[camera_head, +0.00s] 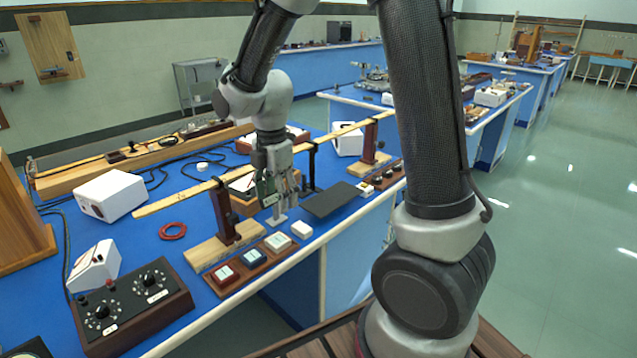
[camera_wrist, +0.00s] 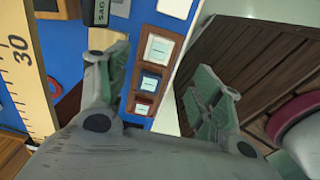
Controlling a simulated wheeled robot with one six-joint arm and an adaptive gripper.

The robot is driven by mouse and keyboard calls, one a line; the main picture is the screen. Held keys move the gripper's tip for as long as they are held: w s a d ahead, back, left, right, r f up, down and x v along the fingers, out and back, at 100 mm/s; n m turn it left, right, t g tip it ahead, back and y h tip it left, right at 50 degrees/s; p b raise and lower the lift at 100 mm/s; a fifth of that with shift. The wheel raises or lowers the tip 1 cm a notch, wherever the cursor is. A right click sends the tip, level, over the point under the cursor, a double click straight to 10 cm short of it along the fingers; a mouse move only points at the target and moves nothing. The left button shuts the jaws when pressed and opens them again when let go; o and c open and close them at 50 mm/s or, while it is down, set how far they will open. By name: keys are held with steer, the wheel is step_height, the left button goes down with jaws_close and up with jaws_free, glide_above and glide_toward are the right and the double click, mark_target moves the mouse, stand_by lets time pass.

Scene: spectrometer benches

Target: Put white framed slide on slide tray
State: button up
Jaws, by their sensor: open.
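The slide tray (camera_head: 214,288) is a brown wooden strip near the front edge of the blue bench. It holds a red slide (camera_head: 225,273), a blue slide (camera_head: 253,256) and a pale-centred slide (camera_head: 278,241) in a row. A white framed slide (camera_head: 302,229) lies on the bench just beyond the tray's far end, apart from it. In the wrist view, this white slide (camera_wrist: 174,8) is at the top edge, partly cut off, above the tray (camera_wrist: 178,42). My gripper (camera_head: 279,203) is open and empty, above the bench behind the white slide. Its spread fingers (camera_wrist: 163,68) show in the wrist view.
A long yellow ruler (camera_head: 180,199) on wooden stands spans the bench close to my gripper. A dark flat plate (camera_head: 331,200) lies right of the white slide. A black control box with knobs (camera_head: 130,306) stands at the front left. The bench edge drops off just before the tray.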

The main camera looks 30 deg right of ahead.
steer(key=s+d+r+m+t, duration=0.2)
steer(key=s+d+r+m, duration=0.5)
steer(key=s+r+m, duration=0.1)
steer(key=s+d+r+m+t, duration=0.2)
steer(key=s+d+r+m, duration=0.5)
steer(key=s+m, duration=0.4)
steer(key=shift+s+r+m, duration=0.3)
steer(key=shift+r+m, duration=0.05)
steer(key=shift+m, duration=0.95)
steer(key=shift+d, duration=0.1)
